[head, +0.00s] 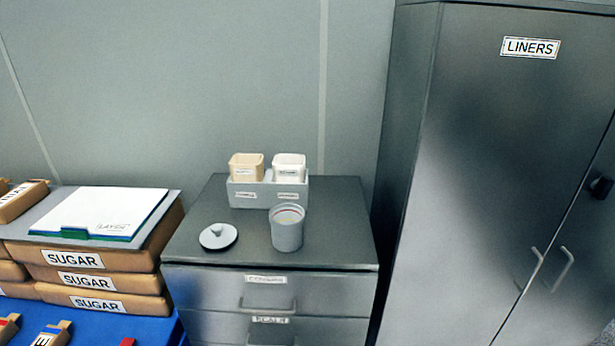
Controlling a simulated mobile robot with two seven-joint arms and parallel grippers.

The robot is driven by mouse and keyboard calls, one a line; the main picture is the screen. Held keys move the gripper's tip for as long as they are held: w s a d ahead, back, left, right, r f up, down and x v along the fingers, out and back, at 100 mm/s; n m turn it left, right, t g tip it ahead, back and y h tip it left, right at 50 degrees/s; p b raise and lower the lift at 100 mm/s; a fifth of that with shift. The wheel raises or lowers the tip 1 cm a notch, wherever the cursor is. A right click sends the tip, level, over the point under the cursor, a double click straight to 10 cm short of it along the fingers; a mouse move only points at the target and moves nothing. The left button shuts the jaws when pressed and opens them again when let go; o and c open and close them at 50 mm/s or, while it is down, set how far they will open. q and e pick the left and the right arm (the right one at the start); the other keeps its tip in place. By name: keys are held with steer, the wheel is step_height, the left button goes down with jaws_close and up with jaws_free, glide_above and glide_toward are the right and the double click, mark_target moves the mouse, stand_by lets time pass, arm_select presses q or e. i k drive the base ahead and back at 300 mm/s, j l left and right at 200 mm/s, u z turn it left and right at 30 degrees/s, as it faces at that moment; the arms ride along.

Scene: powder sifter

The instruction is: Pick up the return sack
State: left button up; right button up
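No sack with a readable "return" label shows in the head view. Several brown sacks labelled SUGAR (92,281) lie stacked at the left. Another brown sack (20,201) lies at the far left edge, its label too small to read for certain. Smaller brown packs (52,335) are cut off by the bottom left edge, their labels only partly visible. Neither of my grippers is in view.
A white sheet on a board (100,212) lies on the sugar stack, above a blue surface (150,327). A grey drawer cabinet (345,235) holds a lid (218,237), a grey cup (287,232) and a holder (240,194) with two tubs. A LINERS cabinet (480,150) stands right, shut.

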mark_target(287, 168)
steer(key=i+l+z, duration=0.1)
steer(key=i+l, duration=0.6)
steer(key=l, duration=0.05)
